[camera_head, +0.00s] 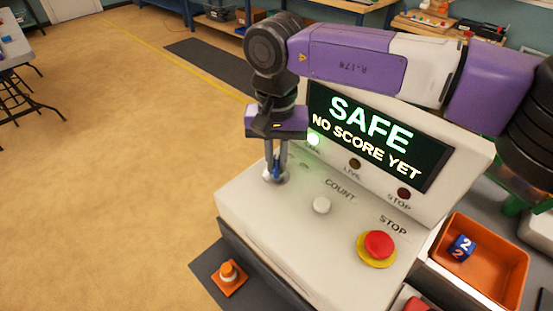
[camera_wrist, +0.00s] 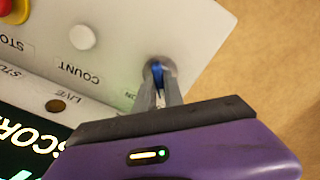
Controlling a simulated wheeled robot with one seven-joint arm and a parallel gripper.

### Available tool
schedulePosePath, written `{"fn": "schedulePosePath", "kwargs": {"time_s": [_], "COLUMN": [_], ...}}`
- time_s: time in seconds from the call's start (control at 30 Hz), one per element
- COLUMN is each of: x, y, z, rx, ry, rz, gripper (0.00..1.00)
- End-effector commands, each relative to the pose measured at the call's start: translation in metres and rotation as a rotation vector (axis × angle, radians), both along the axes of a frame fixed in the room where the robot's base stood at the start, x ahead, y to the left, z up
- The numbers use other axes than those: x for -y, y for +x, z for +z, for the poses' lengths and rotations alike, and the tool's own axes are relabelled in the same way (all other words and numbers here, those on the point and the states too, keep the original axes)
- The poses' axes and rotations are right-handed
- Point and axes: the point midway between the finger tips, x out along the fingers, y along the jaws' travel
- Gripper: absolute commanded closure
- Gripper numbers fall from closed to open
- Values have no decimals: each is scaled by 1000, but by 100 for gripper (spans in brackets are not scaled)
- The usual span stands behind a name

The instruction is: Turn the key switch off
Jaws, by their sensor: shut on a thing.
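The key switch (camera_head: 275,178) is a round metal fitting with a blue key at the left end of the pale console top. In the wrist view the blue key (camera_wrist: 157,76) shows between my fingertips. My gripper (camera_head: 275,170) points down over the switch, its fingers shut on the blue key; it also shows in the wrist view (camera_wrist: 158,88). The fingers hide part of the key and its label. The console's display (camera_head: 375,135) reads SAFE, NO SCORE YET.
A white COUNT button (camera_head: 321,205) and a red STOP button (camera_head: 379,244) on a yellow base sit right of the switch. An orange tray (camera_head: 511,262) holds a numbered cube (camera_head: 461,247). An orange cone (camera_head: 229,274) stands in front. The floor at left is clear.

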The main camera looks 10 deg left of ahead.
Motion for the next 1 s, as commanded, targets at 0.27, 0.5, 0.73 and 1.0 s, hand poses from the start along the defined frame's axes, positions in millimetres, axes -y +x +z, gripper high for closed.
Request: {"fn": "schedulePosePath", "kwargs": {"time_s": [0.27,0.5,0.73,1.0], "x": [0,0,0,0], "y": [0,1,1,0], "z": [1,2,2,1], "rx": [2,2,2,1], "ry": [0,0,0,0], "rz": [69,80,80,78], "gripper": [100,100,85,65]}}
